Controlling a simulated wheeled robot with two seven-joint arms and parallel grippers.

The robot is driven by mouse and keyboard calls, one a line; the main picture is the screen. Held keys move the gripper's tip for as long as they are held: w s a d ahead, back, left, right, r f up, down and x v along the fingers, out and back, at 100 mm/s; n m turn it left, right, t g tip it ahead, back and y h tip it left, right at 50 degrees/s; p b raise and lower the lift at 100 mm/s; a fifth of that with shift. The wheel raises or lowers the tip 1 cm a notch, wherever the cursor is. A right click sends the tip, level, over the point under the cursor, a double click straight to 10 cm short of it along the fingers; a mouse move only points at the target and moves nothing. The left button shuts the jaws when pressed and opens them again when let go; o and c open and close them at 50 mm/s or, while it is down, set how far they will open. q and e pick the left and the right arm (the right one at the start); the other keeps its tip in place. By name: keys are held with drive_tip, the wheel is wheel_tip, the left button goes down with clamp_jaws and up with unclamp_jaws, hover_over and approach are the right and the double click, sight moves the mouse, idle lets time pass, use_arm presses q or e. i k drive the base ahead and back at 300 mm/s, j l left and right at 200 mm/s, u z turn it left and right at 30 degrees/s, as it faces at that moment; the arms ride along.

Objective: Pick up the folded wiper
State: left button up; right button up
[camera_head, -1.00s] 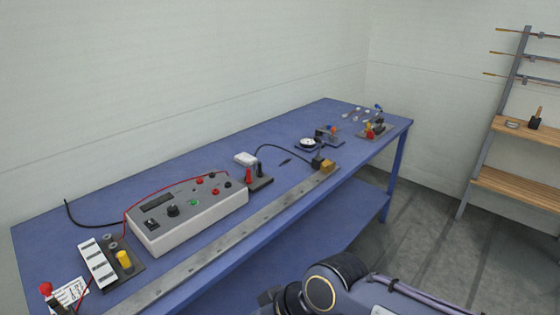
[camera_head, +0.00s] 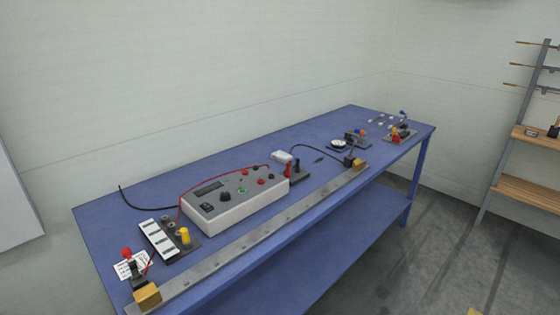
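A small white, flat-looking item (camera_head: 282,156) lies on the blue bench behind the grey instrument box; it may be the folded wiper, but it is too small to tell. A white card (camera_head: 129,267) with dark print lies at the bench's near left end, partly behind a red-knobbed clamp. Neither of my grippers is in view.
The blue bench (camera_head: 240,275) runs from near left to far right along the wall. On it are the instrument box (camera_head: 236,203), a long metal bar (camera_head: 270,232), a round dial (camera_head: 338,144) and small fixtures. A wooden-shelved rack (camera_head: 530,190) stands at right.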

sight(279, 156)
drive_tip(key=i+l+u, duration=0.1)
drive_tip(key=u, duration=0.3)
drive_tip(key=l+u, duration=0.1)
drive_tip(key=u, duration=0.35)
drive_tip(key=i+l+u, duration=0.15)
drive_tip(key=u, duration=0.25)
drive_tip(key=l+u, duration=0.15)
drive_tip(key=u, duration=0.25)
drive_tip(key=l+u, duration=0.25)
drive_tip(key=l, duration=0.6)
drive_tip(key=l+u, duration=0.3)
drive_tip(key=l, duration=0.55)
drive_tip(key=k+l+u, duration=0.1)
drive_tip(key=l+u, duration=0.15)
drive_tip(key=l, duration=1)
drive_tip(key=k+l, duration=0.15)
drive_tip(key=l, duration=0.25)
